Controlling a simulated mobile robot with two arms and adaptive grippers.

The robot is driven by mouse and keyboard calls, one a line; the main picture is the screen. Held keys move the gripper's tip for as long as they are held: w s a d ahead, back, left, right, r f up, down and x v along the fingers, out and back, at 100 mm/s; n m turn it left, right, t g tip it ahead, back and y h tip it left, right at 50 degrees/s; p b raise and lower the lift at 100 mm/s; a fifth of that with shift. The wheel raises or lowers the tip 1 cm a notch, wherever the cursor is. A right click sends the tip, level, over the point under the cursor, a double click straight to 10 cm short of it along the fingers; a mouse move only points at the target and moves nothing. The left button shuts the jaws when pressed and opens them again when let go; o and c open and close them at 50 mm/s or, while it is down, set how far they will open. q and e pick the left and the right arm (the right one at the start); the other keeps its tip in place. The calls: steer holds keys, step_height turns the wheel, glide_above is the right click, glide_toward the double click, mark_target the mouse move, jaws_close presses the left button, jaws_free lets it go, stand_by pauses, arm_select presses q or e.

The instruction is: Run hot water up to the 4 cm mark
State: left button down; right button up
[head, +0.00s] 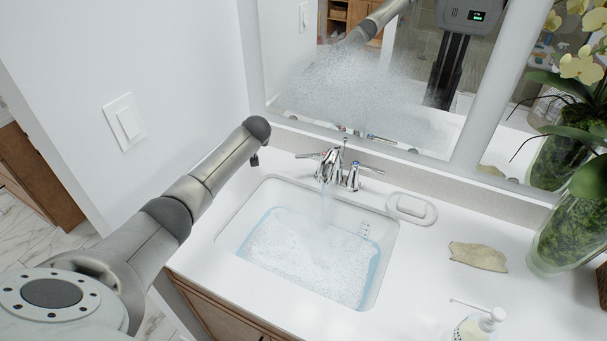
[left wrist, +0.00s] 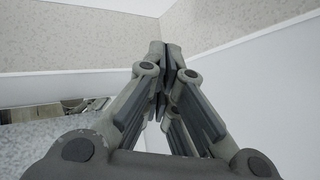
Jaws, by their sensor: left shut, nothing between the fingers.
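The chrome faucet (head: 330,165) stands at the back of the white sink (head: 232,226), and a stream of water (head: 325,208) falls from its spout. Its left handle (head: 307,155) points left and its right handle (head: 371,170) points right. Bubbly water (head: 300,258) covers the sink bottom. A small marked scale (head: 364,230) is on the sink's back right wall; its figures are too small to read. My left gripper (left wrist: 168,58) is shut and empty. In the head view it is mostly hidden by my wrist, left of the faucet. My right gripper is out of view.
Whitish mist blurs part of the mirror (head: 480,90) behind the faucet. A soap dish (head: 411,208) sits right of the sink. A tan flat piece (head: 478,256), a soap bottle (head: 478,327) and an orchid vase (head: 567,235) stand farther right. A light switch (head: 126,122) is on the left wall.

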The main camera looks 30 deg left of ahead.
arm_select(q)
steer(key=s+a+f+m+t+b, duration=0.1)
steer(key=s+a+m+t+b, duration=0.2)
steer(key=m+b, duration=0.15)
steer(key=s+d+m+t+h+b, duration=0.3)
steer(key=s+d+m+h+b, duration=0.15)
steer(key=d+m, duration=0.55)
steer(key=s+d+m+t+h+b, duration=0.35)
steer(key=s+d+m+h, duration=0.25)
steer(key=d+m, duration=0.4)
steer(key=n+p, duration=0.2)
steer(key=p, duration=0.1)
glide_toward(314, 157)
steer(key=w+d, duration=0.2)
steer(key=w, duration=0.1)
steer(key=shift+w+a+r+g, duration=0.1)
steer(key=shift+w+a+g, duration=0.1)
steer(key=shift+w+g, duration=0.15)
steer(key=shift+w+a+r+g, duration=0.1)
steer(key=shift+w+a+g, duration=0.1)
steer(key=shift+w, duration=0.3)
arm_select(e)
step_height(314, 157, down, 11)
arm_select(q)
steer(key=shift+f+m, duration=0.1)
steer(key=shift+m, duration=0.15)
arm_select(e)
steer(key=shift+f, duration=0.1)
